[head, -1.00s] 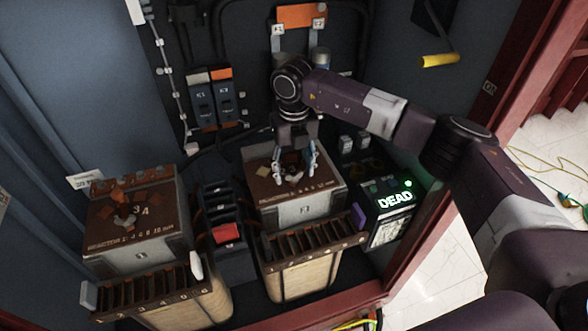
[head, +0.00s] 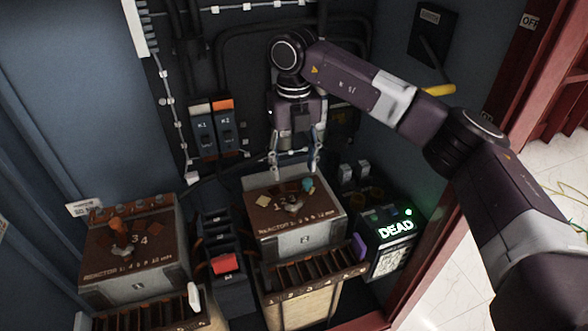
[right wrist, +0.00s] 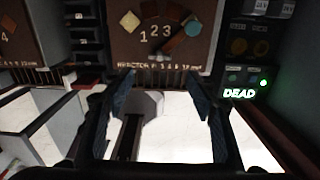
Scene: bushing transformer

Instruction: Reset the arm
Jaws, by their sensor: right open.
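My right arm reaches in from the right in the head view. Its right gripper (head: 294,165) is open and empty, with fingers pointing down near the back edge of the right reactor box (head: 306,241). In the right wrist view the gripper (right wrist: 160,88) has its fingers spread, with nothing between them. The box's brown top shows beyond the fingertips, with a dial, a cream diamond piece (right wrist: 129,21) and a blue-tipped piece (right wrist: 193,28). My left gripper is not in view.
The left reactor box (head: 139,277) has an orange knob. A black unit with a red part (head: 225,263) stands between the boxes. A box lit "DEAD" (head: 396,228) with a green lamp stands at right. A yellow handle (head: 438,90) and red frame (head: 455,225) lie farther right.

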